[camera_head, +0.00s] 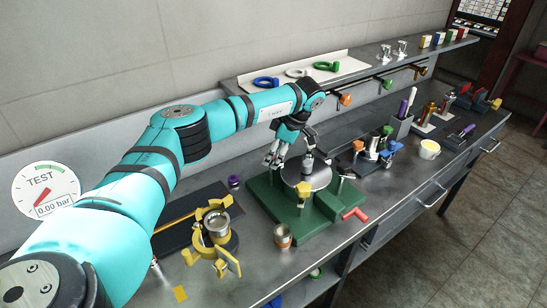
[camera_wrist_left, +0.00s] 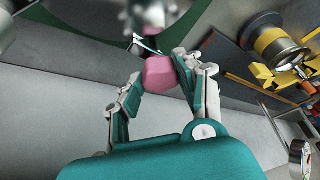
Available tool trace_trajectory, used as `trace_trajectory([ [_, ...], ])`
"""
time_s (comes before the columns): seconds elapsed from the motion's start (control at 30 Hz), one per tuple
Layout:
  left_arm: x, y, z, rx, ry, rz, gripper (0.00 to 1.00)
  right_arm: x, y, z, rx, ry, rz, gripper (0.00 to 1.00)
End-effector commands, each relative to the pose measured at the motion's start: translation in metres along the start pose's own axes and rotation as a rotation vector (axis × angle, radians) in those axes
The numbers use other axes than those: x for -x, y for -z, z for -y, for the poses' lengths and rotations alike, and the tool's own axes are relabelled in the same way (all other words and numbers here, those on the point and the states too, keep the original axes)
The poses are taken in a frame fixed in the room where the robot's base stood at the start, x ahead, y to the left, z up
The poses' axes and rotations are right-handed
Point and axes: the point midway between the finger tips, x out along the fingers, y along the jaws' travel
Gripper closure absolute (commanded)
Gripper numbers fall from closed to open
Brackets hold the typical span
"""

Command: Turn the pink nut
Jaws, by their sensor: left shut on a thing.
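The pink nut (camera_wrist_left: 158,76) shows in the left wrist view as a faceted pink block below a blurred grey metal part. My left gripper (camera_wrist_left: 160,72) has its two fingers on either side of the nut and is shut on it. In the head view my left gripper (camera_head: 285,153) is over the green fixture (camera_head: 277,213) with the round metal plate (camera_head: 318,176), at its back left. The nut is hidden there behind the gripper and fixture. My right gripper is not in view.
A yellow clamp fixture (camera_head: 226,262) with a metal cylinder stands left of the green fixture, with a small metal cup (camera_head: 283,236) in front. A red handle (camera_head: 355,213) sticks out at right. A gauge (camera_head: 46,190) reads 0.00 bar.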

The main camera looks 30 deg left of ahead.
Motion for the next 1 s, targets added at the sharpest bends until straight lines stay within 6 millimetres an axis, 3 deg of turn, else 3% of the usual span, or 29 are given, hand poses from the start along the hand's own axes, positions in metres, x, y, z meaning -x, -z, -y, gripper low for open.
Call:
trace_trajectory([
  [0.5, 0.001, 0.001, -0.004, 0.363, 0.147, 0.001, 0.97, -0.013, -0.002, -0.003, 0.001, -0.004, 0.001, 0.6],
  [1.0, 0.002, 0.002, -0.004, 0.459, 0.185, 0.002, 0.97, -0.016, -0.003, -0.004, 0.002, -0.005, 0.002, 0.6],
])
